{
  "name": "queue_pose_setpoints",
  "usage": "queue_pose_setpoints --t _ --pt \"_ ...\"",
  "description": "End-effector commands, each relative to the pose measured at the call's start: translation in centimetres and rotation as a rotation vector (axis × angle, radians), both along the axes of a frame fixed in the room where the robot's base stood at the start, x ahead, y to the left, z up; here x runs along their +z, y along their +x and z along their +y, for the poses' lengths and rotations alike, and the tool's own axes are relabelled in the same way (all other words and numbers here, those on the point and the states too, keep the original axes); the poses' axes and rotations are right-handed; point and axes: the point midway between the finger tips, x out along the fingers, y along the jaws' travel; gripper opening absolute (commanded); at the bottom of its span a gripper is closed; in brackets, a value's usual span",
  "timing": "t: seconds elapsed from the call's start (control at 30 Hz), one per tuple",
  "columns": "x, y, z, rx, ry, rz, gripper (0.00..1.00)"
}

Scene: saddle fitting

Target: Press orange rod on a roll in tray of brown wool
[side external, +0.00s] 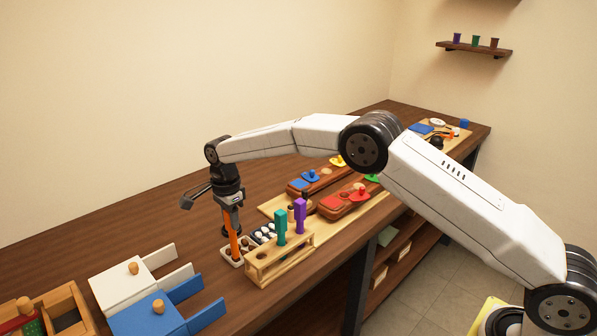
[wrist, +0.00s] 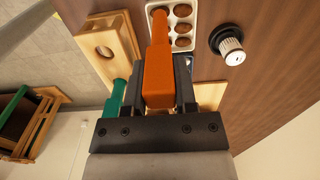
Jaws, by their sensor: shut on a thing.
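My gripper (side external: 231,208) points down and is shut on the orange rod (side external: 234,238). In the wrist view the rod (wrist: 159,72) stands between the fingers (wrist: 159,85), with its narrow end away from me. The white tray of brown wool (side external: 224,256) is under the rod's lower end. In the wrist view the tray (wrist: 194,46) shows several brown rolls (wrist: 183,27), and the rod's end overlaps its left side. I cannot tell whether the rod touches a roll.
A wooden rack (side external: 283,263) beside the tray holds a teal rod (side external: 281,228) and a purple rod (side external: 300,216). A black-and-white knob-like object (wrist: 229,42) stands right of the tray. White and blue boxes (side external: 135,285) are at left.

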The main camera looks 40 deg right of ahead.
Motion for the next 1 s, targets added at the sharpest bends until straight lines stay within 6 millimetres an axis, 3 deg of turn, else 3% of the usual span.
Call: queue_pose_setpoints --t 1.0 --pt "-0.78 0.02 0.0 0.0 0.0 -0.001 0.0"
